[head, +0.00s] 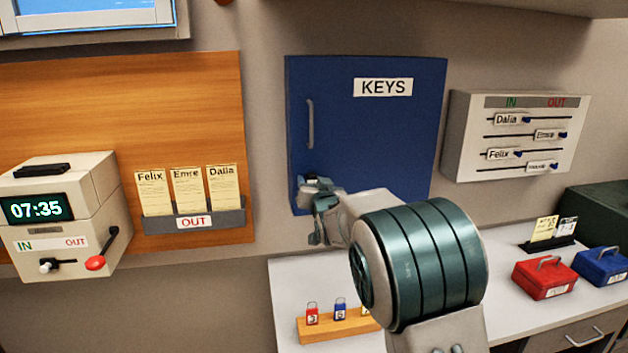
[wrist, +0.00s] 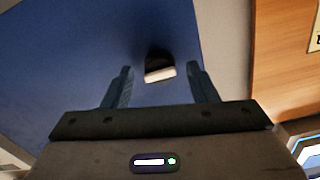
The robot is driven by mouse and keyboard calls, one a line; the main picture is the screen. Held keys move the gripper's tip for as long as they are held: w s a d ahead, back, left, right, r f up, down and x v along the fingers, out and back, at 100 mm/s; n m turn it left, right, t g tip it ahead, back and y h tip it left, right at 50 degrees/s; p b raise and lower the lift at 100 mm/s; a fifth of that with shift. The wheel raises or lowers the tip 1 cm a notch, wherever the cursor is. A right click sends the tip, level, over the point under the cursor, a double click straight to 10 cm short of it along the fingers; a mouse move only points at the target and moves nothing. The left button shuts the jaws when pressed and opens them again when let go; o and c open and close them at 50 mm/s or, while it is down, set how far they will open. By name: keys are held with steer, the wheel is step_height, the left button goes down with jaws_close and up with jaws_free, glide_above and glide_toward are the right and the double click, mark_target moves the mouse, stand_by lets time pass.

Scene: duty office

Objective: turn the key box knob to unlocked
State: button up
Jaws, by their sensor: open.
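The blue key box (head: 372,130) hangs on the wall, its door shut, with a "KEYS" label and a vertical handle (head: 310,124) on the left side. My gripper (head: 312,207) is at the lower left of the door, and it hides the knob in the head view. In the wrist view the knob (wrist: 160,73) shows as a pale bar on a dark base against the blue door (wrist: 90,60). My gripper (wrist: 160,88) is open there, one finger on each side of the knob, with a gap on both sides. Contact cannot be seen.
A wooden board with the OUT card rack (head: 208,220) and a time clock (head: 70,222) are at left. An IN/OUT slider board (head: 515,137) is at right. Below, the desk holds a key-tag stand (head: 335,326), a red cash box (head: 545,278) and a blue one (head: 603,266).

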steer(key=shift+w, duration=0.25)
steer(key=c, duration=1)
steer(key=shift+o, duration=0.2)
